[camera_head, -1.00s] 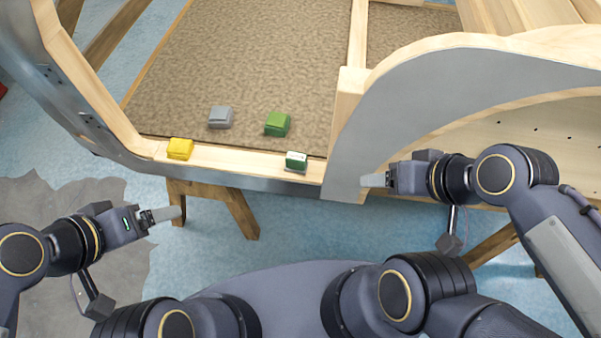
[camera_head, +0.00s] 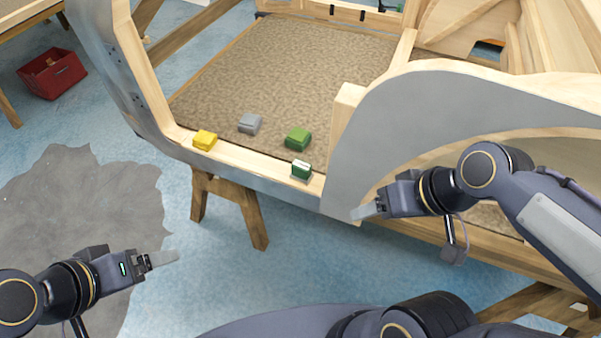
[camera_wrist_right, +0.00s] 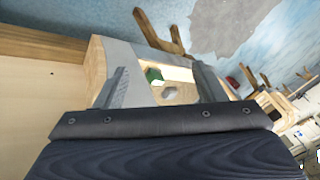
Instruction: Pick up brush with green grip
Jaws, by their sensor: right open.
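A small green block-like item with a white top (camera_head: 301,170) rests on the wooden rail at the front of the frame. A plain green block-like item (camera_head: 298,138) lies behind it on the brown panel. I cannot tell for sure which is the brush with the green grip. My right gripper (camera_head: 366,211) is open and empty, to the right of both and lower in the picture. In the right wrist view, a green item (camera_wrist_right: 154,76) shows beyond and between the open fingers (camera_wrist_right: 163,84). My left gripper (camera_head: 166,258) is far off at lower left, seen edge-on, holding nothing visible.
A yellow block (camera_head: 205,140) sits on the rail and a grey block (camera_head: 249,123) on the brown panel (camera_head: 270,65). The curved grey-faced side panel (camera_head: 400,125) rises beside my right gripper. A wooden trestle (camera_head: 228,184) supports the rail. A red crate (camera_head: 52,73) stands at far left.

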